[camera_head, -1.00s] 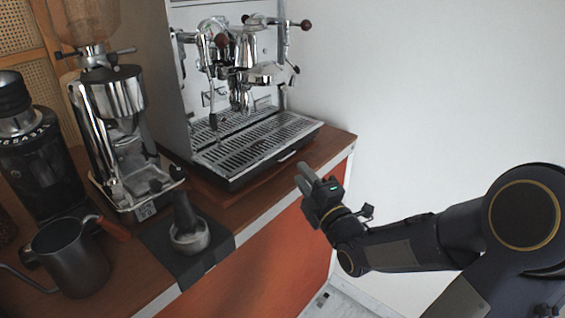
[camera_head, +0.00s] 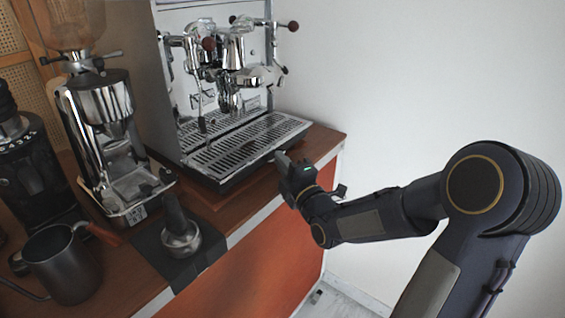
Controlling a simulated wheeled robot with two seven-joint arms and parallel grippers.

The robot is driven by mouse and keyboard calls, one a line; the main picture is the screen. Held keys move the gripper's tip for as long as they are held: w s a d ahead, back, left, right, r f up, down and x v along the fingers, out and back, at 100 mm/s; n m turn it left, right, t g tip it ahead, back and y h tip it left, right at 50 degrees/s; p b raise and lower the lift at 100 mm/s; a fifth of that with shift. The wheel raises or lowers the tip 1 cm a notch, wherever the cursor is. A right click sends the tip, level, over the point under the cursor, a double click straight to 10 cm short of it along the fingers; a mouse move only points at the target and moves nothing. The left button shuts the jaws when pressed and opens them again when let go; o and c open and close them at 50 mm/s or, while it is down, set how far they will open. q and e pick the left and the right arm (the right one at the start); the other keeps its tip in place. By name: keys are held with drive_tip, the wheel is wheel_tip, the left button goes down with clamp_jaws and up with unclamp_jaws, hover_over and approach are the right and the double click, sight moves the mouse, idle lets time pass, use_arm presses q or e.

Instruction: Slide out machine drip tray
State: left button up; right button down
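The machine drip tray (camera_head: 240,147) is a slatted metal grate in a dark tray at the base of the chrome espresso machine (camera_head: 215,70). It sits under the group head, its front edge facing the counter's front. My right gripper (camera_head: 281,158) is at the front edge of the tray, right of its middle. The fingertips point at the tray and look close to or touching it. Whether they are open or shut on the edge is too small to tell. My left gripper is not in view.
A chrome grinder (camera_head: 105,140) stands left of the machine. A dark pitcher (camera_head: 65,265) is at the lower left. The white wall (camera_head: 400,80) is bare at right.

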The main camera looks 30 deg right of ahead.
drive_tip(key=shift+s+d+f, duration=0.1)
drive_tip(key=shift+s, duration=0.15)
drive_tip(key=s+d+b, duration=0.3)
drive_tip(key=s, duration=0.4)
drive_tip(key=shift+b, duration=0.35)
drive_tip(key=c, duration=1.6)
unclamp_jaws()
drive_tip(key=s, duration=0.5)
drive_tip(key=s+f, duration=0.1)
drive_tip(key=s, duration=0.1)
drive_tip(key=shift+s+a, duration=0.1)
drive_tip(key=shift+s, duration=0.2)
